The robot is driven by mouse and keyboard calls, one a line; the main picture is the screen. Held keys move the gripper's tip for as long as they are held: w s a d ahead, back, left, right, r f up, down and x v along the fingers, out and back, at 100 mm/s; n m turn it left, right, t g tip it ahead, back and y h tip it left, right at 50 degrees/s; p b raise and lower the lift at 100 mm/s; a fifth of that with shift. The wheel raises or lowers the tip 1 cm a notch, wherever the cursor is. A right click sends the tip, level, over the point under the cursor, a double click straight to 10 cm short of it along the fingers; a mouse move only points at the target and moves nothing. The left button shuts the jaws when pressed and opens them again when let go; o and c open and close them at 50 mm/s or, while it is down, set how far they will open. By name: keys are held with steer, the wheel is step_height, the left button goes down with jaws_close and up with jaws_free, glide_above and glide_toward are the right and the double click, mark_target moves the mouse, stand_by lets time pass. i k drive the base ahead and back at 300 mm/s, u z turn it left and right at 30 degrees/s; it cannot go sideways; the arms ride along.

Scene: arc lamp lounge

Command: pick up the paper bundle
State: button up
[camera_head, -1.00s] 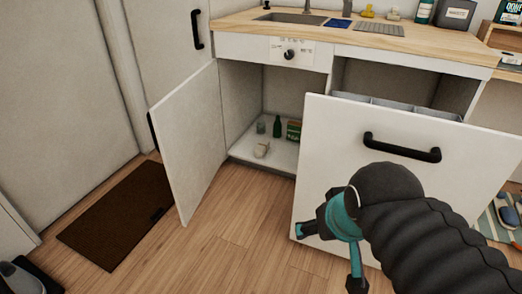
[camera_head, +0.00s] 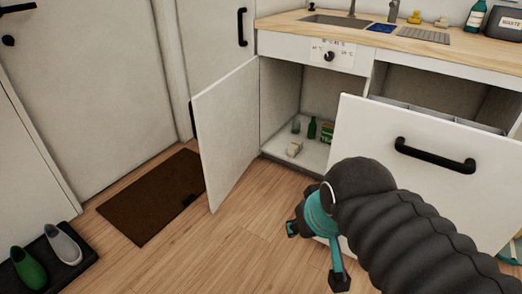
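A small pale bundle (camera_head: 294,148), which looks like the paper bundle, lies at the front of the cabinet floor (camera_head: 282,157) under the sink. It is small in the view and its detail is hard to make out. A dark green bottle (camera_head: 312,128), a small greyish item (camera_head: 296,126) and a green box (camera_head: 327,132) stand behind and beside it. My gripper (camera_head: 315,256) is in front of the cabinet at lower centre, well apart from the bundle. Its teal fingers are spread open with nothing between them.
The left cabinet door (camera_head: 228,130) stands open. A pulled-out drawer front (camera_head: 428,170) is close to my arm on the right. A brown mat (camera_head: 150,197) lies on the floor. A black shoe tray (camera_head: 80,268) is at lower left. Wooden floor is clear in between.

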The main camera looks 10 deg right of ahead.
mark_target(294, 148)
steer(key=u, duration=0.5)
steer(key=i, duration=1.35)
steer(key=z, duration=2.45)
